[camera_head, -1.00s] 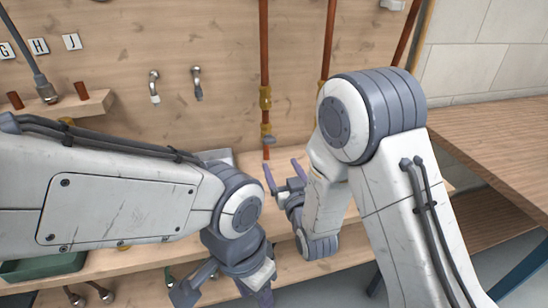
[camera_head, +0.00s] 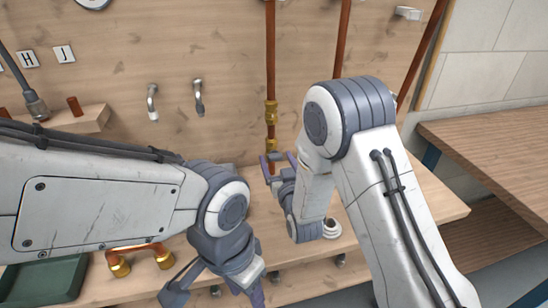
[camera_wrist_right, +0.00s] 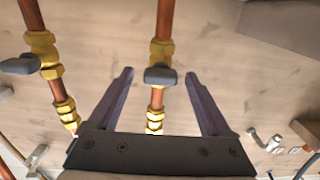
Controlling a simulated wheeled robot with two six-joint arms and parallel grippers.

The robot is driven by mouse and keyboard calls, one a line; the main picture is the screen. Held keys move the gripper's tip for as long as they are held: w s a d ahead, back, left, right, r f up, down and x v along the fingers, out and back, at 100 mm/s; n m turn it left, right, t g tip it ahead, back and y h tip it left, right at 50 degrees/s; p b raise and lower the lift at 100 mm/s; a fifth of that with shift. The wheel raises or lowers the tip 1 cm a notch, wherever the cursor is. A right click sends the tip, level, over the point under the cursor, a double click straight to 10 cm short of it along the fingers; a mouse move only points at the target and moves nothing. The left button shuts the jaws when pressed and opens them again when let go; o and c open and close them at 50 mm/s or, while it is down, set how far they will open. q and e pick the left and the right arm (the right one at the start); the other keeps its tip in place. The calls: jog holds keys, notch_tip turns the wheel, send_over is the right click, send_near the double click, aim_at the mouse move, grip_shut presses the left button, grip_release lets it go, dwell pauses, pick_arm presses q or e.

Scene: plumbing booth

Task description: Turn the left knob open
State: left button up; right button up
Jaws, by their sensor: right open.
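The left copper pipe (camera_head: 270,70) runs down the wooden wall with brass fittings. In the right wrist view its grey knob (camera_wrist_right: 160,75) sits on a brass valve (camera_wrist_right: 161,50). That view appears turned over, with the wall hooks on its right. My right gripper (camera_head: 275,163) is open, its fingers (camera_wrist_right: 160,95) on either side of this pipe and apart from the knob. The right pipe's grey knob (camera_wrist_right: 20,66) shows at the left of the wrist view. In the head view the left knob is hidden or unclear at my right gripper. My left gripper (camera_head: 214,296) is low, open and empty.
Two metal hooks (camera_head: 198,97) hang on the wall left of the pipe. A wooden ledge (camera_head: 90,121) is at the left. A bent copper pipe (camera_head: 140,250), green tray (camera_head: 45,281) and white ring (camera_head: 332,229) are lower down. A wooden bench (camera_head: 500,135) stands at the right.

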grip_shut()
jog(key=n+b, duration=0.2)
jog(key=n, duration=0.1)
jog(key=shift+f, duration=0.15)
jog(key=n+b, duration=0.3)
jog(key=n, duration=0.2)
jog(key=shift+n, duration=0.4)
jog(key=n+b, duration=0.1)
jog(key=n, duration=0.3)
jog(key=shift+a+n+b, duration=0.1)
jog(key=shift+n+b, duration=0.2)
jog(key=shift+b, duration=0.1)
jog(key=shift+s+n+b, duration=0.1)
jog(key=shift+n+b, duration=0.55)
jog(key=shift+n, duration=1.65)
